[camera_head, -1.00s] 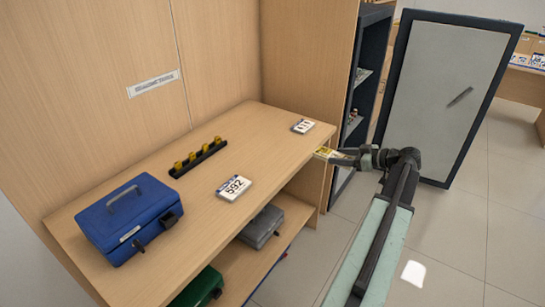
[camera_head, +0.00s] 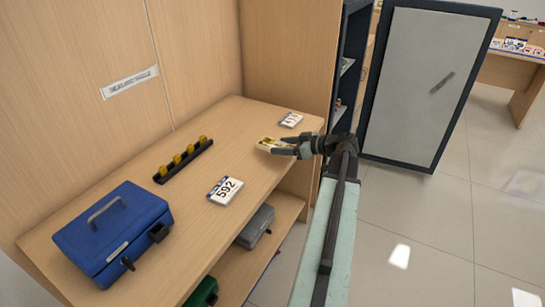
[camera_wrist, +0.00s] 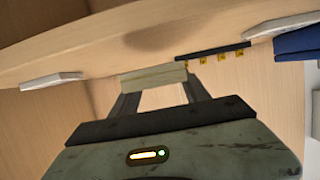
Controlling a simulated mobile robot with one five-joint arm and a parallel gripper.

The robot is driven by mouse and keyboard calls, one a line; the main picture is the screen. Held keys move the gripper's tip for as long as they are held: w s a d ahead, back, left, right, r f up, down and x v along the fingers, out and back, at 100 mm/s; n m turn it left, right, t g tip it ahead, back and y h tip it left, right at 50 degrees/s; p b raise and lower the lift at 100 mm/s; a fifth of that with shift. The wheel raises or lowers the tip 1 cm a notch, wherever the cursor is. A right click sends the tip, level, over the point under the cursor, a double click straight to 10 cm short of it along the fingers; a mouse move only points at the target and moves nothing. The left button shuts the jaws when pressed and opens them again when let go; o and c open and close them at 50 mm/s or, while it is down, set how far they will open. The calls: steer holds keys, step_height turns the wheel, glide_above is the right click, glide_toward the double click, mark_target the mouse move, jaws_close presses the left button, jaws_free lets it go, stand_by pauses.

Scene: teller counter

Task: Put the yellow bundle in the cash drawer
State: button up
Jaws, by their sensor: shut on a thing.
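The yellow bundle (camera_head: 267,143) is a small flat pale-yellow block. My gripper (camera_head: 283,149) is shut on it and holds it over the right end of the wooden counter (camera_head: 225,150). In the wrist view the bundle (camera_wrist: 153,76) lies across the tips of both fingers of my gripper (camera_wrist: 158,92), and a dark shadow is on the wood beyond it. I cannot make out an open cash drawer in either view.
A blue cash box (camera_head: 115,232) stands at the counter's left end. A black rack with yellow pieces (camera_head: 183,160) lies near the back. Number cards lie at the front (camera_head: 225,190) and back right (camera_head: 291,120). A grey safe door (camera_head: 420,90) stands open at right.

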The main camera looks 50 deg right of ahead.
mark_target(273, 160)
steer(key=w+a, duration=0.1)
steer(key=a, duration=0.1)
steer(key=w+a, duration=0.1)
steer(key=shift+w+f, duration=0.25)
steer(key=shift+w, duration=0.1)
step_height(273, 160, down, 4)
steer(key=b, duration=0.4)
steer(key=shift+d, duration=0.1)
steer(key=shift+r, duration=0.3)
steer(key=o, duration=1.4)
steer(key=shift+f, duration=0.1)
steer(key=shift+o, duration=0.2)
steer(key=shift+s+r+p, duration=0.15)
steer(key=shift+r+p, duration=0.05)
steer(key=shift+p, duration=0.1)
steer(key=p+v, duration=0.4)
steer(key=v, duration=0.8)
